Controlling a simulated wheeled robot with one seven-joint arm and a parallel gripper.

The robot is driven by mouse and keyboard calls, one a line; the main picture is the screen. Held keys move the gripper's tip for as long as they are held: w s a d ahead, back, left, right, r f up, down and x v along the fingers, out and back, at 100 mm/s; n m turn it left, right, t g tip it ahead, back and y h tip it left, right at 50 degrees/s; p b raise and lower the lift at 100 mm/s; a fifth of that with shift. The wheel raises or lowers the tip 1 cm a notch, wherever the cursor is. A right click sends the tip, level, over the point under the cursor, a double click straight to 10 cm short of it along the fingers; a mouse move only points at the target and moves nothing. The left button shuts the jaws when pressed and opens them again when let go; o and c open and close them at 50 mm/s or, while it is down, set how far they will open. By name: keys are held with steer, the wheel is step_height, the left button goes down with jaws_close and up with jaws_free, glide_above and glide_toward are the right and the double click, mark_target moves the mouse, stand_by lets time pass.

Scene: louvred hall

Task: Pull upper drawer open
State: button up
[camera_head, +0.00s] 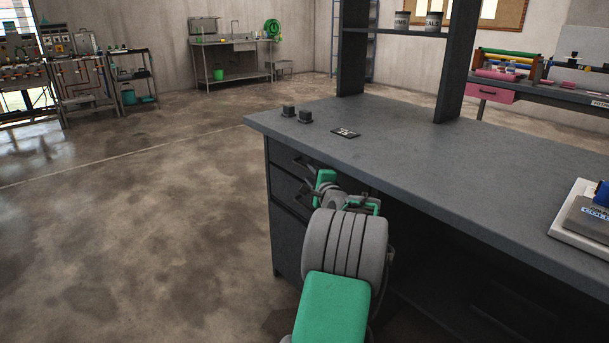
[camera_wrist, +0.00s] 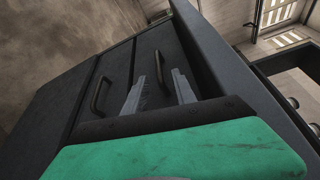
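The dark grey desk has a stack of drawers at its left end. The upper drawer (camera_head: 285,156) is just under the desktop and looks closed. In the wrist view the upper drawer (camera_wrist: 169,45) shows with its dark bar handle (camera_wrist: 162,68). The lower drawer's handle (camera_wrist: 99,94) is to the left. My gripper (camera_head: 340,190) is at the drawer fronts in the head view, partly hidden by my arm. In the wrist view my gripper (camera_wrist: 161,80) is open, its two grey fingers apart, with the upper handle appearing between them. I cannot tell whether they touch it.
The desktop (camera_head: 420,165) overhangs close above my gripper. Small black blocks (camera_head: 304,116) and a dark plate (camera_head: 345,133) lie on it. Open floor (camera_head: 140,200) extends to the left of the desk. A workbench (camera_head: 235,45) stands far back.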

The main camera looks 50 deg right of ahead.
mark_target(306, 168)
steer(key=b+x, duration=0.1)
steer(key=x, duration=0.6)
steer(key=shift+w+d, duration=0.1)
steer(key=shift+w, duration=0.15)
steer(key=shift+c, duration=0.2)
jaws_close()
steer(key=shift+f, duration=0.1)
stand_by(0.7)
